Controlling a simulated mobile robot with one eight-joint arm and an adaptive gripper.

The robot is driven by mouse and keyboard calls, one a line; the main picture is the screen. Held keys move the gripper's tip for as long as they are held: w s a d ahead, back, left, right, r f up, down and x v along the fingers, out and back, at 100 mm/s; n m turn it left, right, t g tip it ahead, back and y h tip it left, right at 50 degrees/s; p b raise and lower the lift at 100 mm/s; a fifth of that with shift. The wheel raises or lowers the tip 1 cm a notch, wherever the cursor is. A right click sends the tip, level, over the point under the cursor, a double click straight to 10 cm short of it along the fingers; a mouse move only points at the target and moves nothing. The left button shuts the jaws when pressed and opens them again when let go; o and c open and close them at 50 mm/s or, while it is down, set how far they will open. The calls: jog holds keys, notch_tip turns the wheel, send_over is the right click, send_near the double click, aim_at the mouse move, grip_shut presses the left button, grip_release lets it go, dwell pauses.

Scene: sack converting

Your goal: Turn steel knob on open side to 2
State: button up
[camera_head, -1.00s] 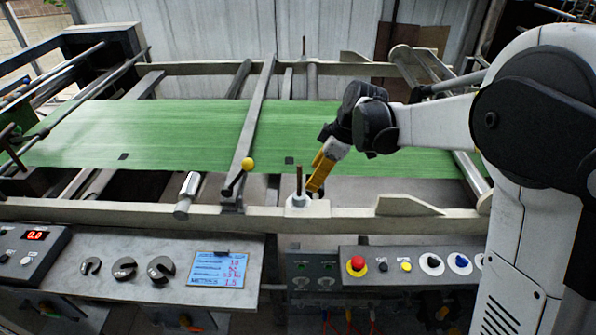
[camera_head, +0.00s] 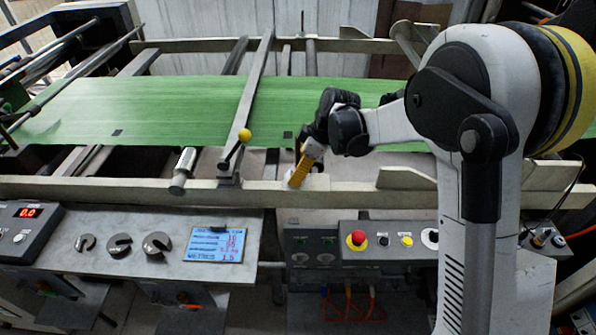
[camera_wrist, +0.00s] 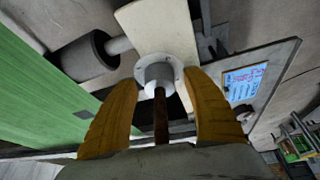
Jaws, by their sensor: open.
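A grey metal knob (camera_wrist: 158,74) sits on a pale round flange on the cream rail (camera_wrist: 160,25) in the wrist view, with a brown rod (camera_wrist: 161,118) standing up from it toward my gripper. My gripper (camera_wrist: 160,80) is open, with one yellow finger on each side of the knob and rod. I see gaps on both sides, so no finger clearly touches. In the head view my gripper (camera_head: 297,181) is down at the front rail and hides nearly all of the knob. No scale marks or numbers on the knob are readable.
A lever with a yellow ball (camera_head: 245,135) and a steel cylinder (camera_head: 184,167) stand left of my gripper. Green web (camera_head: 160,105) runs behind. Below are a display (camera_head: 216,243), a red button (camera_head: 357,238) and several slotted discs (camera_head: 120,246).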

jog(key=c, duration=1.2)
jog(key=m+t, duration=0.1)
jog(key=m, duration=0.3)
jog(key=shift+s+h, duration=0.1)
jog(key=shift+h, duration=0.3)
jog(key=m, duration=0.2)
jog(key=m+t+h, duration=0.1)
jog(key=m, duration=0.1)
jog(key=shift+m+t+p, duration=0.3)
jog(key=shift+p, duration=0.1)
jog(key=m+h, duration=0.2)
jog(key=m, duration=0.2)
jog(key=shift+a+t, duration=0.1)
jog(key=shift+t, duration=0.2)
jog(key=shift+m+h, duration=1)
jog(key=shift+m, duration=1.5)
